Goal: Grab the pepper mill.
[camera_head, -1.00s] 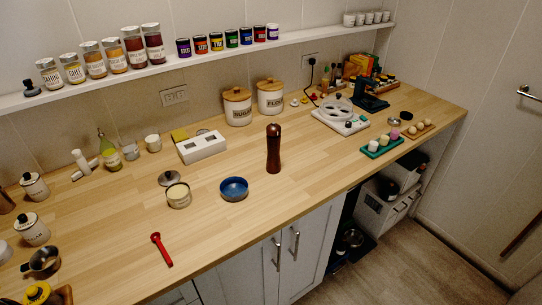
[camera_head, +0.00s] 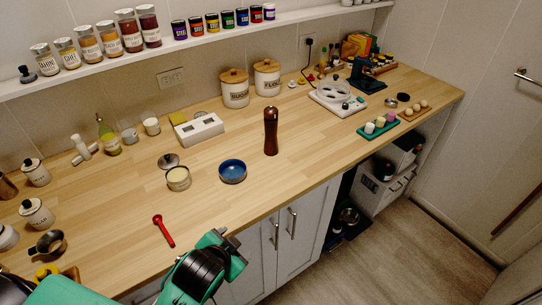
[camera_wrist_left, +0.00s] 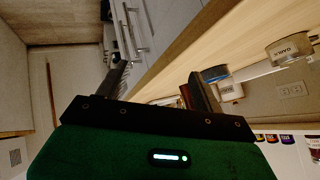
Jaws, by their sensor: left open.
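The pepper mill (camera_head: 270,131) is dark brown and stands upright near the front edge of the wooden counter, right of the blue bowl (camera_head: 232,172). My left gripper (camera_head: 229,241) is in front of the counter edge, below and left of the mill and clear of it. In the left wrist view my left gripper's fingers (camera_wrist_left: 158,85) are spread apart with nothing held between them. A reddish-brown strip (camera_wrist_left: 184,96) beside one finger there may be the mill, mostly hidden. My right gripper is not in view.
The sugar and flour canisters (camera_head: 235,94) stand behind the mill. A white appliance (camera_head: 337,98) is to its right. The counter around the mill is clear.

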